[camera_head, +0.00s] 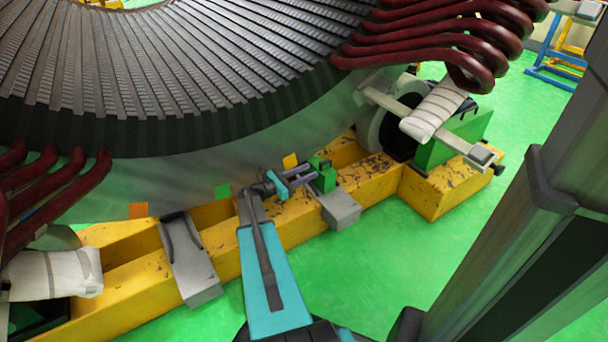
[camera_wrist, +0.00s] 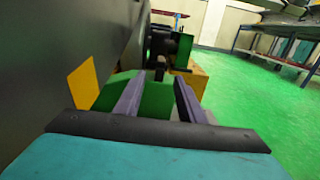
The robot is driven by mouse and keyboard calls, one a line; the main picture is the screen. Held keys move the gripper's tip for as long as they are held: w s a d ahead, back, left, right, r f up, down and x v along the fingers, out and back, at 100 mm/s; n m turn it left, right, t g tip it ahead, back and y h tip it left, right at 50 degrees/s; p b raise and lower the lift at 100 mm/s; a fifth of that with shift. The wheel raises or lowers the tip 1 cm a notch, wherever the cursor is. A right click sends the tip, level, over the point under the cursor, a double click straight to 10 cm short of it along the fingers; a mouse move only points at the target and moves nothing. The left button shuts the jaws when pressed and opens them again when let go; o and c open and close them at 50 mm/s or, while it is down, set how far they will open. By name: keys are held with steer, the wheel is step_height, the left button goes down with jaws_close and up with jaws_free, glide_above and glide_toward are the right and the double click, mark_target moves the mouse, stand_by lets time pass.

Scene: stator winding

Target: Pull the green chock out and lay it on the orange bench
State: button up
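The green chock (camera_head: 322,176) sits on a grey block on the yellow beam, beside the large stator. In the wrist view the chock (camera_wrist: 155,100) shows ahead, between the fingers and past the left one. My gripper (camera_head: 308,178) points at the chock from the left, with its purple-grey fingers at or very close to it. In the wrist view the fingers of my gripper (camera_wrist: 160,92) stand apart with a clear gap. I cannot tell whether they touch the chock. I cannot clearly single out the orange bench in either view.
The yellow beam (camera_head: 292,215) runs under the stator (camera_head: 200,165). A grey block (camera_head: 192,262) lies left of my arm. A roller (camera_head: 385,128) stands beyond the chock. Blue-framed tables (camera_wrist: 270,48) stand in the background. Green floor (camera_head: 410,255) is open at right.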

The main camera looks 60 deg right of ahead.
mark_target(331, 162)
steer(key=b+x, duration=0.3)
steer(key=x, duration=1)
steer(key=shift+b, duration=0.4)
jaws_close()
